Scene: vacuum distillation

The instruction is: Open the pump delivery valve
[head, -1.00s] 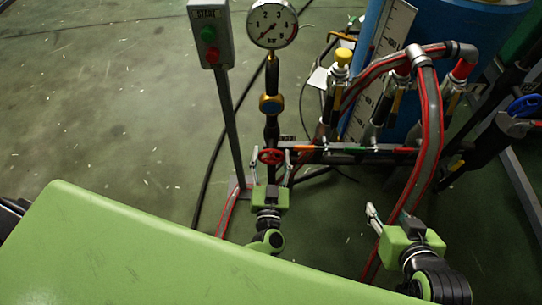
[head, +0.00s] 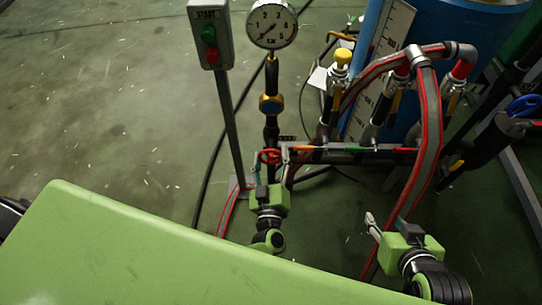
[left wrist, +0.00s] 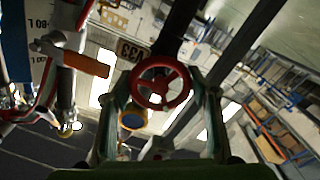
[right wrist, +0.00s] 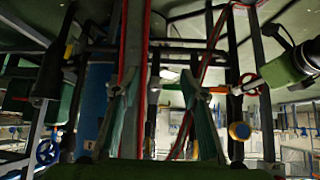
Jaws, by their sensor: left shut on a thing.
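The red handwheel (head: 270,156) of the valve sits on the dark vertical pipe below the pressure gauge. My left gripper (head: 270,165) is at the wheel, its two fingers on opposite sides of the rim. In the left wrist view, the red handwheel (left wrist: 160,84) lies between the fingertips of my left gripper (left wrist: 158,80), shut on it. My right gripper (head: 371,222) is low to the right, beside the grey-red hose (head: 428,130). In the right wrist view, the fingers of my right gripper (right wrist: 157,85) stand apart, with nothing held between them.
A pressure gauge (head: 271,23) tops the pipe. A start box (head: 209,38) on a post stands to its left. Valves with coloured levers and a blue tank (head: 485,35) are to the right. My green body panel fills the lower left. Open floor lies at the left.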

